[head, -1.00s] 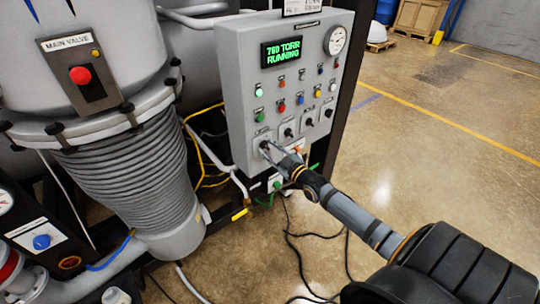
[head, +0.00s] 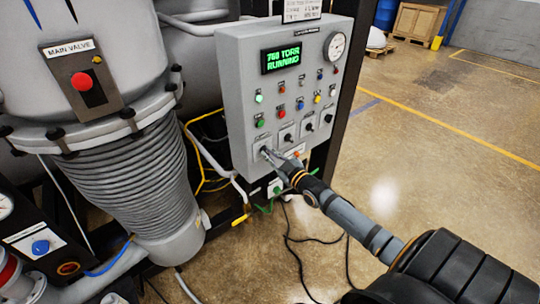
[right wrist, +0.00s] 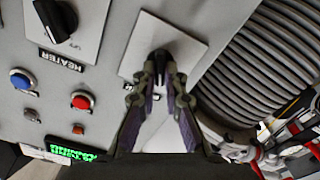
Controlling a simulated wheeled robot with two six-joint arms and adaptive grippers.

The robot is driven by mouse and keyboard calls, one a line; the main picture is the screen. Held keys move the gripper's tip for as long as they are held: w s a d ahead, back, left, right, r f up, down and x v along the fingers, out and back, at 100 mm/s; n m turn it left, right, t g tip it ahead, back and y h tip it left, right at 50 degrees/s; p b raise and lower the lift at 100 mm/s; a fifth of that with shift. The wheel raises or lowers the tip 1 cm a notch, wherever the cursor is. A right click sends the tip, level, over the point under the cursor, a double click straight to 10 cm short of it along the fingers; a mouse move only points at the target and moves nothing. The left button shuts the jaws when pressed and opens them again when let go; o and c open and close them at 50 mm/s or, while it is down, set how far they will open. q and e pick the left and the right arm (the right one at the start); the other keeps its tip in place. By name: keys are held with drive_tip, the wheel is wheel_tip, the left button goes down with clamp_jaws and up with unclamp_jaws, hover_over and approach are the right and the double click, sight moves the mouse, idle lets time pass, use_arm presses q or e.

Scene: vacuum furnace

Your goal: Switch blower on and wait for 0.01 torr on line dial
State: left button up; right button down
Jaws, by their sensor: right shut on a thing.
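The grey control panel (head: 236,105) stands in the middle of the head view. Its green display (head: 283,57) reads "760 TORR RUNNING". A round white dial (head: 336,44) is at its upper right; its needle is too small to read. My right gripper (head: 267,154) is at the leftmost black rotary switch in the panel's bottom row. In the right wrist view, my right gripper (right wrist: 158,78) is shut on that switch knob (right wrist: 159,57), on its pale plate. The switch's own label cannot be read. My left gripper is not in view.
The neighbouring switch (right wrist: 57,20) is labelled HEATER. Several coloured lamps and buttons lie above the switch row. A vessel with a red MAIN VALVE button (head: 86,82) stands at left. Black cables (head: 291,245) lie on the floor below. The floor at right is open.

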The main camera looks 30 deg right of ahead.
drive_tip(key=m, duration=1)
drive_tip(key=shift+d+m+b, duration=0.15)
drive_tip(key=shift+m+b, duration=0.15)
drive_tip(key=shift+m, duration=0.4)
drive_tip(key=c, duration=1.4)
unclamp_jaws()
drive_tip(key=shift+s, duration=0.1)
drive_tip(key=shift+s+d, duration=0.15)
drive_tip(key=shift+s, duration=1.8)
drive_tip(key=shift+s+d, duration=0.15)
drive_tip(key=shift+s, duration=1.85)
drive_tip(key=shift+s+d, duration=0.15)
drive_tip(key=shift+s, duration=1.8)
